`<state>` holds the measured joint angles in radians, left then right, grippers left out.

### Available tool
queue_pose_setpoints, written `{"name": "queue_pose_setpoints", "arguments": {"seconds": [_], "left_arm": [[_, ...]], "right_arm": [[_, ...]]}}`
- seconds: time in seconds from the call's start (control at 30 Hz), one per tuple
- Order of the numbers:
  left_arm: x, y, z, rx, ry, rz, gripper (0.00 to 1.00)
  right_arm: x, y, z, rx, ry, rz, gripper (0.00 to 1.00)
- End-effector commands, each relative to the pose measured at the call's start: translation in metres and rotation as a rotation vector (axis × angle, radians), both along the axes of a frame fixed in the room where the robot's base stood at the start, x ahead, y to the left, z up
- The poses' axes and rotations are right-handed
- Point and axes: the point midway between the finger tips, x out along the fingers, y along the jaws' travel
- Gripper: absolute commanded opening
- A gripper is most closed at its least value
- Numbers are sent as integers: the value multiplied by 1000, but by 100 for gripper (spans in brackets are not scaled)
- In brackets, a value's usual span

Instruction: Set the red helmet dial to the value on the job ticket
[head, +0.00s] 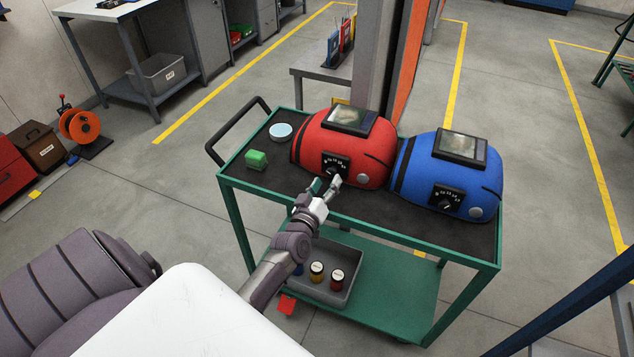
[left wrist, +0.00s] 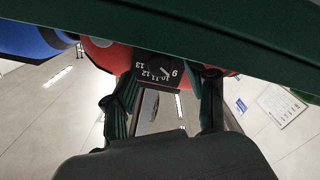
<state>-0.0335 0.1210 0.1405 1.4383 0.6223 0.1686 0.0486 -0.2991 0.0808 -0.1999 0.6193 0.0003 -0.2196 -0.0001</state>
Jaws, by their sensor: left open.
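The red helmet (head: 312,140) lies on the cart's dark top with its dial (head: 335,165) facing me. In the left wrist view the red helmet (left wrist: 115,58) shows behind its black dial plate (left wrist: 152,78), upside down, with numbers 9 to 13 legible. A pale mark shows by the 9, but I cannot tell the exact setting. My left gripper (head: 327,186) is open just in front of the dial; in the left wrist view its fingers (left wrist: 160,108) stand apart with the dial plate beyond them. I cannot tell whether they touch the knob. I cannot identify a job ticket. My right gripper is not seen.
A blue helmet (head: 410,170) with a similar dial sits right of the red one. A green block (head: 256,160) and a round light-blue tin (head: 281,131) are at the cart's left. The lower shelf holds a grey tray (head: 345,262) with small jars. A sheet (left wrist: 285,103) shows in the left wrist view.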

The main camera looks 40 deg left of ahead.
Motion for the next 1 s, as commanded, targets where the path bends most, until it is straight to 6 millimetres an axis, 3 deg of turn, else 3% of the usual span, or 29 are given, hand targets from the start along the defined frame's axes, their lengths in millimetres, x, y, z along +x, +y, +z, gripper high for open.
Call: {"name": "queue_pose_setpoints", "arguments": {"seconds": [0.2,0.4,1.0], "left_arm": [[-48,-11,-1,0,3,1,57],[-74,-18,-1,-1,2,0,57],[-81,-20,0,0,0,0,57]], "right_arm": [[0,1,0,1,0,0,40],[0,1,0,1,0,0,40],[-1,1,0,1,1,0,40]]}}
